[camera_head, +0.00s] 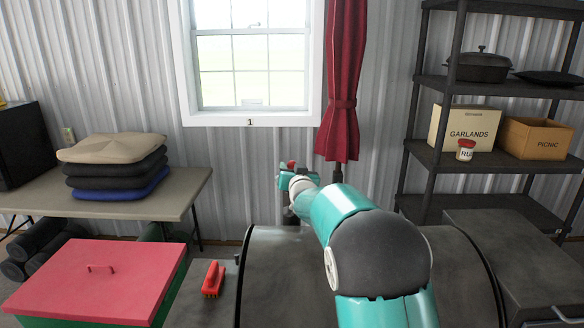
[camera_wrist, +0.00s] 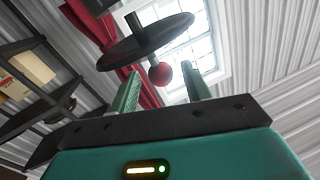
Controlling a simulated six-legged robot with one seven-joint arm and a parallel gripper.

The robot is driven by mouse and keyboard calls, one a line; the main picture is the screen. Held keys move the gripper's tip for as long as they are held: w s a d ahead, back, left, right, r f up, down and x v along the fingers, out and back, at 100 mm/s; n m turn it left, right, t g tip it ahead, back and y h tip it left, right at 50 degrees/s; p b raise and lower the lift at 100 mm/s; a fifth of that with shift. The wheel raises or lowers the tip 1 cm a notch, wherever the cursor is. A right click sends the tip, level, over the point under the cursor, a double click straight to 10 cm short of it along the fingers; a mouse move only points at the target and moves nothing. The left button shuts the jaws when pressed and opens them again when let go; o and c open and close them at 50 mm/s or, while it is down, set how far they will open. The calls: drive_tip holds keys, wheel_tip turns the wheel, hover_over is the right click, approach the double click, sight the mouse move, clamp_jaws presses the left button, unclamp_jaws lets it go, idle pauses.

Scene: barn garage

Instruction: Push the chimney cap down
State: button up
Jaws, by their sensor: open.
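In the wrist view, the chimney cap (camera_wrist: 172,36) is a dark round disc with a short stem and a red ball knob (camera_wrist: 160,74). My gripper (camera_wrist: 161,78) is open, with one finger on each side of the knob in the picture. I cannot tell whether the fingers touch it or how deep it sits between them. In the head view, my gripper (camera_head: 286,180) is small and far out, above the back of the dark barrel-shaped grill (camera_head: 275,275). A small red spot shows there; the cap and chimney are mostly hidden by my arm.
A red-lidded box (camera_head: 95,280) and a red brush (camera_head: 213,279) are at the left front. A table (camera_head: 180,190) with stacked cushions (camera_head: 115,165) stands behind them. A dark shelf (camera_head: 505,88) with boxes is at the right. A red curtain (camera_head: 340,90) hangs by the window.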

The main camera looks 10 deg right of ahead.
drive_tip(key=shift+w, duration=1.15)
clamp_jaws()
drive_tip(key=shift+f, duration=1.8)
unclamp_jaws()
drive_tip(key=shift+r, duration=0.1)
